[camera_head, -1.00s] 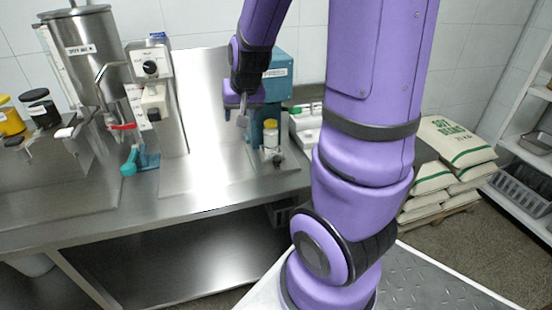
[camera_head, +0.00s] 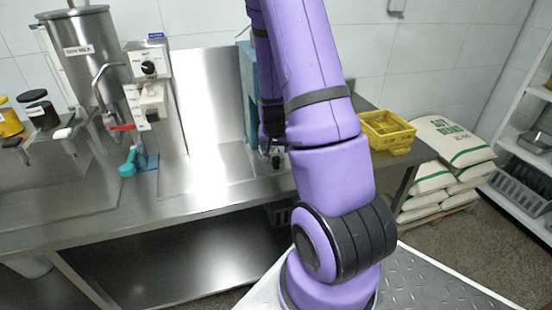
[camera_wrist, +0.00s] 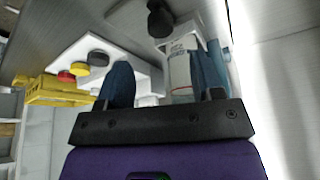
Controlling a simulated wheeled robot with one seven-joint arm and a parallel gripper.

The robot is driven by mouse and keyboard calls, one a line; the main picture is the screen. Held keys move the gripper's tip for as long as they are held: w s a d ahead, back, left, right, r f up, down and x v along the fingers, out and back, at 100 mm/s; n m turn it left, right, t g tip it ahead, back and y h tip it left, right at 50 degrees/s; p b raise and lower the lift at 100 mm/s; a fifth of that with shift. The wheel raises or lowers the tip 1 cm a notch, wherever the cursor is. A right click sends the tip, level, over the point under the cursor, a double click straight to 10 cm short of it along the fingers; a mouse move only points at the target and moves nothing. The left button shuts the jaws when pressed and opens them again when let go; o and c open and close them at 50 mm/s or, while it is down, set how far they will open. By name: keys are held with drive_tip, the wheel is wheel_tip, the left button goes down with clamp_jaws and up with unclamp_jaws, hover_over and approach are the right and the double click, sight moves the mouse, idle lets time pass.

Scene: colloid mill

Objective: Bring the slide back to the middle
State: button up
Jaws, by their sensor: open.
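My gripper (camera_wrist: 162,76) is open, its two blue fingers apart in the wrist view. A small bottle (camera_wrist: 180,72) with a white label shows between them; I cannot tell if either finger touches it. The bottle stands by a pale holder (camera_wrist: 187,36) with a black knob (camera_wrist: 160,18) in front, which may be the slide. In the head view the black knob (camera_head: 276,161) shows just under my wrist, at the foot of the teal machine (camera_head: 248,90). My arm hides the bottle and most of the holder there, so the slide's position is unclear.
A yellow basket (camera_head: 388,130) stands at the bench's right end. A white tray (camera_wrist: 88,52) with several capped containers lies beside the bottle in the wrist view. A steel tank (camera_head: 82,60), tap and control box (camera_head: 148,66) stand left. The bench front (camera_head: 215,190) is clear.

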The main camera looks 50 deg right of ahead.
sight(275, 159)
drive_tip(key=shift+x, duration=3.95)
clamp_jaws()
drive_tip(key=shift+w+a, duration=0.1)
